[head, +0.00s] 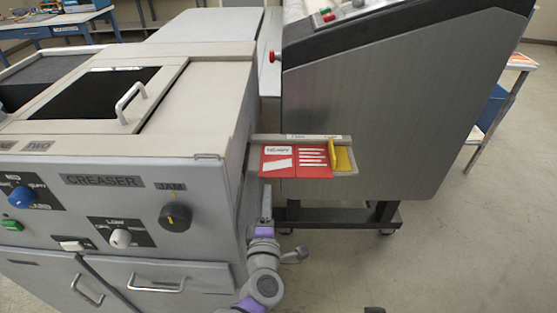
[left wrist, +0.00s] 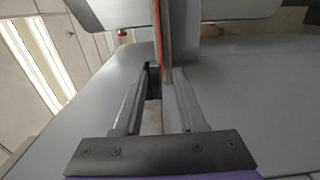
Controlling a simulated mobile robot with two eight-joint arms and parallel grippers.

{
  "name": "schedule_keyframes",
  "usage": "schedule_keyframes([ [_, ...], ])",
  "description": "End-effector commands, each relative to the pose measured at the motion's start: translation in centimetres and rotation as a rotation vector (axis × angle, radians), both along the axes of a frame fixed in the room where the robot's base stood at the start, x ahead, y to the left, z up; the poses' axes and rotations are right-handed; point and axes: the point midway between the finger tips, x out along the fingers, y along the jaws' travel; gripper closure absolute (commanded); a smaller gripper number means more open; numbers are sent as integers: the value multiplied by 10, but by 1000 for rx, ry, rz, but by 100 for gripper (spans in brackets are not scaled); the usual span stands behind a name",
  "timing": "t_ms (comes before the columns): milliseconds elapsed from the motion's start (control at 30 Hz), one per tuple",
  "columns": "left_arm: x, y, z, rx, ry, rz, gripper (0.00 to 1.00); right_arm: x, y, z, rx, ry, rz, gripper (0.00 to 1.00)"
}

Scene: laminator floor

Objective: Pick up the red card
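The red card (head: 297,162) has white print. In the head view it lies on a small metal tray (head: 345,172) at the right side of the creaser. In the left wrist view, a thin red strip (left wrist: 157,25) along an edge-on plate looks like the card's edge. My left gripper (left wrist: 162,68) is open, its fingertips apart and close to the lower end of that plate. I see no contact with the card. In the head view my left arm rises from below, with its gripper (head: 266,205) under the tray's left end. My right gripper is not clearly visible.
A yellow piece (head: 343,156) stands at the tray's right end, by the card. The creaser cabinet (head: 115,215) is close on the left. A large grey machine (head: 375,110) stands behind the tray. The floor (head: 470,235) at right is clear.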

Motion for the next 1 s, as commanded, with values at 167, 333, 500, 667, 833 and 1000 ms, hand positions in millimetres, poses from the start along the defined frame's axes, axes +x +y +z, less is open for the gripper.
schedule_keyframes([
  [167,23,0,0,2,0,0,60,0,0,0,0,0,0,100],
  [333,37,1,-1,5,-1,1,60,0,0,-1,0,0,0,100],
  [500,63,3,-3,5,-1,1,60,0,0,-1,0,0,0,100],
  [667,77,2,-2,3,0,-2,60,0,0,-1,0,0,0,100],
  [833,78,2,-2,4,0,-2,60,0,0,-1,0,0,0,100],
  [1000,78,2,-2,4,0,-2,78,0,0,-1,0,0,0,100],
])
